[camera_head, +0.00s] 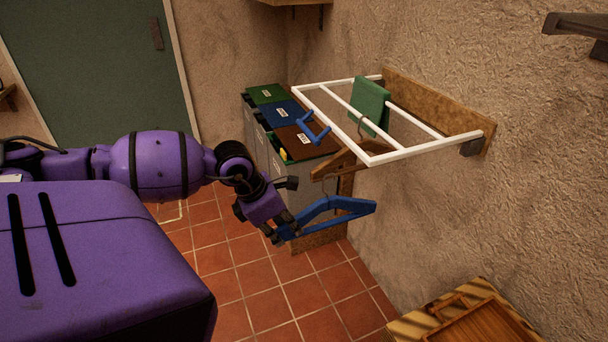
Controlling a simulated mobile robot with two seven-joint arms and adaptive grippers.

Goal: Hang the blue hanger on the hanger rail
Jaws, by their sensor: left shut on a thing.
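My left gripper (280,234) is shut on the blue hanger (335,205) at its left end. The blue hanger is held in the air, in front of the bins and below the rail in the picture. Its hook is hard to make out. The white hanger rail (412,152) is a frame fixed to a wooden board on the right wall. The blue hanger appears apart from the rail. My right gripper is not in view.
A wooden hanger (352,160) hangs at the rail's near corner. A green cloth (370,103) hangs over a bar. A bent blue piece (314,129) shows near the left bar. Bins (282,112) stand behind. A striped wooden crate (470,309) is at lower right.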

